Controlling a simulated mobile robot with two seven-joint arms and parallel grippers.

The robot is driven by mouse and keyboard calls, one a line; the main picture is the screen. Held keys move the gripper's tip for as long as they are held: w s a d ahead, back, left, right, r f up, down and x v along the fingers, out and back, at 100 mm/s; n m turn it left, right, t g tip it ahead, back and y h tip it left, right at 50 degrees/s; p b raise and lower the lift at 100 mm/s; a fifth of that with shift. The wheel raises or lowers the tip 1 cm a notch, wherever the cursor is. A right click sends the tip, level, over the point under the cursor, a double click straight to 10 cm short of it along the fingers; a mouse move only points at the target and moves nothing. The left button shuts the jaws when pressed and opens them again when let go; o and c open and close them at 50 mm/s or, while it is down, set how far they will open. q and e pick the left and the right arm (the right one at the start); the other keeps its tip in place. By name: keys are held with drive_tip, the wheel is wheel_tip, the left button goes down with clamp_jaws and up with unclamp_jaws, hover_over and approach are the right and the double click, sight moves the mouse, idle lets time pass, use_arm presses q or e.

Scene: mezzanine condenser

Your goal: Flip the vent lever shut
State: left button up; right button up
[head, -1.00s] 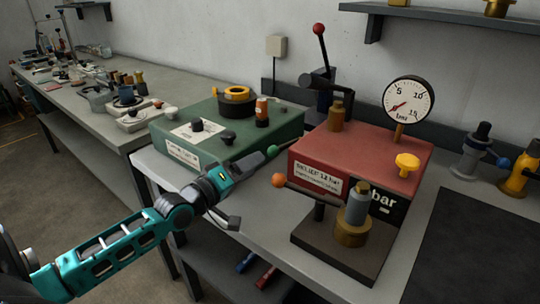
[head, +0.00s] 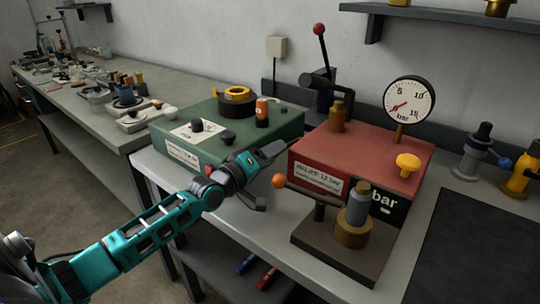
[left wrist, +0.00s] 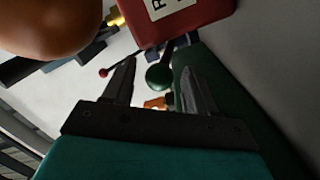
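My left gripper (head: 268,175) is open beside the near left corner of the red box (head: 365,155). In the left wrist view its two fingers (left wrist: 158,68) are spread. A dark green ball knob (left wrist: 158,77) shows between the fingers, apparently beyond the tips; in the head view the gripper hides it. A lever with an orange ball (head: 279,181) stands on a dark base (head: 345,245), close to the gripper; the ball looms large in the left wrist view (left wrist: 62,25). No label shows which lever is the vent lever. My right gripper is out of view.
A green box (head: 270,130) stands left of the red box. A pressure gauge (head: 409,105) rises from the red box. A red-knobbed lever (head: 319,31) stands behind. A dark mat (head: 480,245) lies at right. The grey bench front (head: 225,215) is bare.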

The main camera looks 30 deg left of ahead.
use_arm(q)
clamp_jaws()
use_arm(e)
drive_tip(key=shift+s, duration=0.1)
use_arm(q)
drive_tip(key=shift+r, duration=0.1)
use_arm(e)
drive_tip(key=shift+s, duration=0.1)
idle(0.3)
